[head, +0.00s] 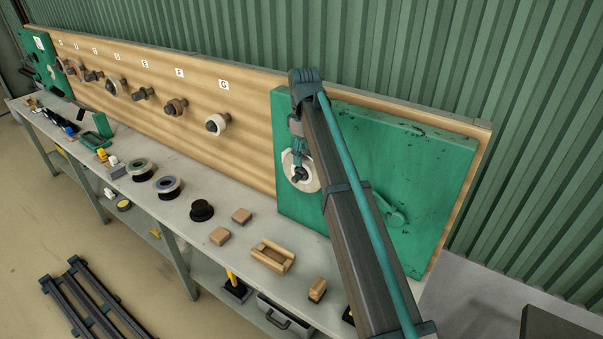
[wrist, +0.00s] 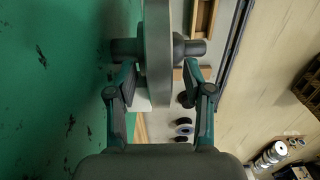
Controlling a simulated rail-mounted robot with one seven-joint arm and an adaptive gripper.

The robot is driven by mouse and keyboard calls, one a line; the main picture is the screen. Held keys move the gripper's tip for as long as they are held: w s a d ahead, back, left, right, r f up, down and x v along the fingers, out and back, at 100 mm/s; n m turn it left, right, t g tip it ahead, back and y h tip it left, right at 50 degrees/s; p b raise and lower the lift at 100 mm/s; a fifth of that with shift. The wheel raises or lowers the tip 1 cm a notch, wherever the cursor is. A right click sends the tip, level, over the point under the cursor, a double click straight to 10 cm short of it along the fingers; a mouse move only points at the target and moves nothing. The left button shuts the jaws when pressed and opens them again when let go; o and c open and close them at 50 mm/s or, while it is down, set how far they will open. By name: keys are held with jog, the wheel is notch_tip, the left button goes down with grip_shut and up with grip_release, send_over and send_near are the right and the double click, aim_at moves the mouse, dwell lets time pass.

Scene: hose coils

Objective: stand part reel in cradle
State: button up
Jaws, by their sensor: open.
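A pale reel (head: 301,172) hangs on a peg on the green panel (head: 430,160) at the right of the back board. I cannot tell for sure that it is the part reel. In the wrist view this reel (wrist: 157,50) is edge-on, with dark peg ends (wrist: 193,47) showing on both sides. My gripper (wrist: 158,68) is open, with one finger on each side of the reel; contact is unclear. In the head view my gripper (head: 297,150) is at the panel, partly hidden by my arm. A wooden cradle (head: 272,255) sits empty on the bench below.
Small wooden blocks (head: 219,236) and a black round part (head: 201,210) lie left of the cradle. Two reels (head: 168,187) lie flat farther left. Labelled pegs (head: 217,124) with parts line the back board (head: 245,150).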

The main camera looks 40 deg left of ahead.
jog(key=shift+p, duration=0.3)
dwell(0.5)
grip_shut()
jog(key=shift+w+a+r, duration=0.1)
jog(key=shift+r, duration=0.15)
dwell(1.1)
jog(key=shift+p, duration=0.3)
jog(key=shift+s+r, duration=0.1)
jog(key=shift+s, duration=0.45)
jog(key=shift+s+d+p, duration=0.2)
jog(key=shift+s+p, duration=0.1)
jog(key=shift+s, duration=1.2)
jog(key=shift+s+d, duration=0.1)
jog(key=shift+s, duration=0.25)
jog(key=shift+s, duration=0.4)
